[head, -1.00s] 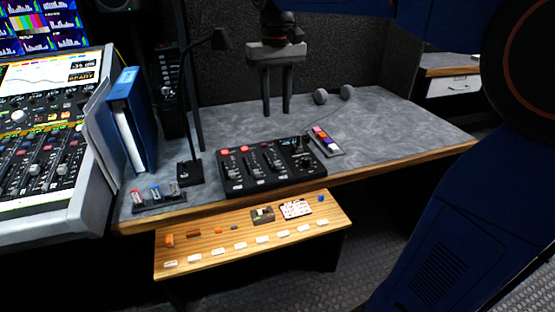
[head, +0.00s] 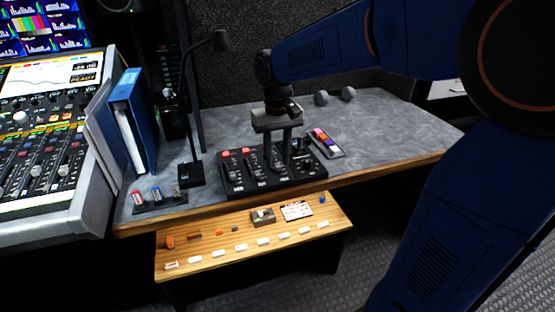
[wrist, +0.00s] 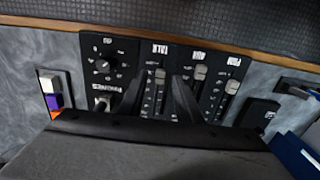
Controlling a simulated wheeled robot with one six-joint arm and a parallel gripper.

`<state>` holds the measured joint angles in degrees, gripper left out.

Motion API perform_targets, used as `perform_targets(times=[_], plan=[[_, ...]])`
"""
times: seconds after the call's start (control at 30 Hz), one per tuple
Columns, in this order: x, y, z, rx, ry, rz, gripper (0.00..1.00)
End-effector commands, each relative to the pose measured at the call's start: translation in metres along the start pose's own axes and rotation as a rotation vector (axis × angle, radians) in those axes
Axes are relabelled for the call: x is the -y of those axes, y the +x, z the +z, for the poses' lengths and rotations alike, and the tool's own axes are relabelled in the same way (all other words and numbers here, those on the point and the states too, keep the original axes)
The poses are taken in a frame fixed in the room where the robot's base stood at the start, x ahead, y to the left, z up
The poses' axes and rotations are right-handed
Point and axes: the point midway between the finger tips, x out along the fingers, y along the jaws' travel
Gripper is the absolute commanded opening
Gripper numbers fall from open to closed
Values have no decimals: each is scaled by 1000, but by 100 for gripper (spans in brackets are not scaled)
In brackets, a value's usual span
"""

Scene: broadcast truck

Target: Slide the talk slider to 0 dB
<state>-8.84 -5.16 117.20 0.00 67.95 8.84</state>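The black slider box (head: 235,182) sits on the grey desk. In the wrist view its lettering is upside down, and the TALK panel (wrist: 160,48) lies between the knob panel and the MON panel. The talk slider's pale cap (wrist: 160,74) is near the lettered end of its slot. My gripper (head: 277,164) points down over the box with its fingers apart. In the wrist view the fingers (wrist: 158,84) stand on either side of the talk slot, with the cap showing between their tips. I cannot tell whether they touch it. The scale markings are too small to read.
A desk lamp (head: 190,172) stands left of the box. A tray of coloured blocks (head: 326,142) lies close on its right. A small rack (head: 158,199) is at the front left. A wooden shelf (head: 200,260) with small items juts out below.

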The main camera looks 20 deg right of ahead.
Motion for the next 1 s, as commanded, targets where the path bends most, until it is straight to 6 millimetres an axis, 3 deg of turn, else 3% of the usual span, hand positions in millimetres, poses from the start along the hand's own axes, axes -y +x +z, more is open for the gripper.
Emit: perform_targets(times=[0.43,0.47,0.6,0.83,1.0], plan=[[0,11,0,0,0,0,31],[0,11,0,0,0,0,29],[0,11,0,0,0,0,0],[0,11,-1,0,0,0,0],[0,11,-16,1,0,0,0]])
